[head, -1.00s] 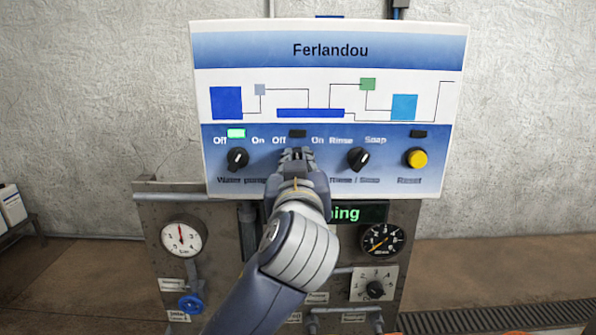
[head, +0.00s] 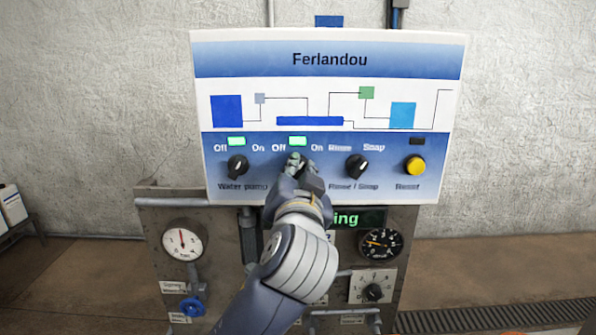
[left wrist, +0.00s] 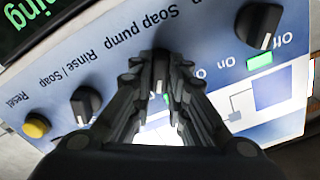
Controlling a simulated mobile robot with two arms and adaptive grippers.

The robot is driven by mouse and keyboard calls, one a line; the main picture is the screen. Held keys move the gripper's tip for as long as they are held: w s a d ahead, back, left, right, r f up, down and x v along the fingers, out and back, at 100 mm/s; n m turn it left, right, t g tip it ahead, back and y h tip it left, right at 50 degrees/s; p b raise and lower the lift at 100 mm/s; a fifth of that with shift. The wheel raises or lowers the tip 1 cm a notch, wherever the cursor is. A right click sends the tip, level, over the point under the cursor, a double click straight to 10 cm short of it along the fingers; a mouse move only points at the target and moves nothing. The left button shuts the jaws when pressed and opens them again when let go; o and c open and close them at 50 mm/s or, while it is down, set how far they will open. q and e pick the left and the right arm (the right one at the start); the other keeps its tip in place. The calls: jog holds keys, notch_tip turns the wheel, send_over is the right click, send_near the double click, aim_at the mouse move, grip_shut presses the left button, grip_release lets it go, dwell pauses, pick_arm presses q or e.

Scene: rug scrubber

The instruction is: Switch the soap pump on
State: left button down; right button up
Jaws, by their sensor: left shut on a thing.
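The soap pump switch is a dark knob (left wrist: 160,80) on the white and blue Ferlandou panel (head: 400,60). In the head view my left gripper (head: 296,163) covers most of it. In the left wrist view the fingers (left wrist: 160,85) are closed on both sides of the knob, between the water pump knob and the rinse/soap knob. The lamp above the soap pump switch (head: 297,141) is lit green. My right gripper is in neither view.
The water pump knob (head: 237,165) is left of my gripper, under a green lamp (head: 236,141). The rinse/soap knob (head: 356,166) and yellow reset button (head: 415,166) are to the right. Gauges (head: 183,243) and a green-lettered display (head: 361,218) sit below.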

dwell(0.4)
pick_arm(q)
jog(key=c, duration=1.6)
grip_release()
jog(key=shift+o, duration=0.2)
jog(key=s, duration=1.2)
